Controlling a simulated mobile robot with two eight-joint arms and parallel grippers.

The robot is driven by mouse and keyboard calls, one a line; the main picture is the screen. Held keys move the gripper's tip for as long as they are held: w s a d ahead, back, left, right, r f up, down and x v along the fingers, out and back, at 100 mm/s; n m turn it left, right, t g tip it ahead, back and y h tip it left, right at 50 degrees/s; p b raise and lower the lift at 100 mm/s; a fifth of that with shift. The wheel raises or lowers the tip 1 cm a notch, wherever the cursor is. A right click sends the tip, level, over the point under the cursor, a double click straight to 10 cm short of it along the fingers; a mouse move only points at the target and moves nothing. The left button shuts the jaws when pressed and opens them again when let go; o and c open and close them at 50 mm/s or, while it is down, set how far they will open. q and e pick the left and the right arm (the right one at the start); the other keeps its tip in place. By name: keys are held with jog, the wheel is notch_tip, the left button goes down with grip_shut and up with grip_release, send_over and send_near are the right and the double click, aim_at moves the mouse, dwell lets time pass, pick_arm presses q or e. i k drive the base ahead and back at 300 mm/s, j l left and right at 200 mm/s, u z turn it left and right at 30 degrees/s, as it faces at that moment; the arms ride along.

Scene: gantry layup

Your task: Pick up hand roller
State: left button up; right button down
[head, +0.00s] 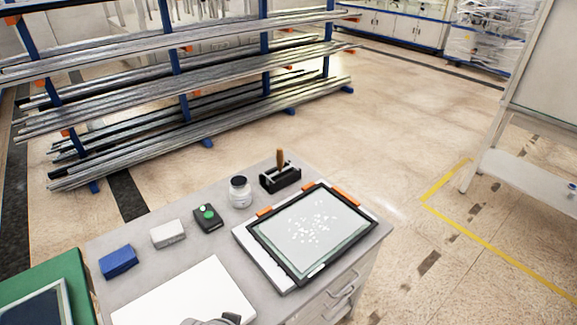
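The hand roller (280,163) stands at the back of the grey-topped workbench, its brown handle pointing up. Its lower part sits in or against a black holder (281,180), and the roller end is hidden or too small to make out. No gripper can be made out in the head view. Only a grey and black rounded shape shows at the bottom edge, cut off by the frame, and I cannot tell what it is.
Near the roller are a white jar with a dark lid (240,192) and a black-framed panel (312,232) with white flecks. A black box with a green button (208,217), a pale block (167,234), a blue block (118,261) and a white sheet (185,296) lie left. A bar rack (180,75) stands behind.

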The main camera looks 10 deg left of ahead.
aim_at(280, 155)
jog(key=i+l+z, duration=0.15)
jog(key=l, duration=0.2)
jog(key=l+z, duration=0.1)
jog(key=l, duration=0.2)
jog(key=i+l+z, duration=0.4)
jog(key=i+l, duration=0.2)
jog(key=i+l+z, duration=0.3)
jog(key=i+l, duration=0.25)
jog(key=i+u, duration=0.15)
jog(key=i, duration=0.35)
jog(key=i+l+u, duration=0.2)
jog(key=i, duration=0.25)
jog(key=i+l+u, duration=0.15)
jog(key=i, duration=0.35)
jog(key=i+j+u, duration=0.1)
jog(key=i+u, duration=0.2)
jog(key=u, duration=0.15)
jog(key=i+u, duration=0.35)
jog(key=u, duration=0.15)
jog(key=i+l+u, duration=0.1)
jog(key=i+u, duration=0.35)
jog(key=i+j+u, duration=0.15)
jog(key=u, duration=0.35)
jog(key=i+u, duration=0.7)
jog(key=u, duration=0.25)
jog(key=i+u, duration=0.35)
jog(key=i+l+u, duration=0.15)
jog(key=i+u, duration=0.2)
jog(key=i, duration=0.1)
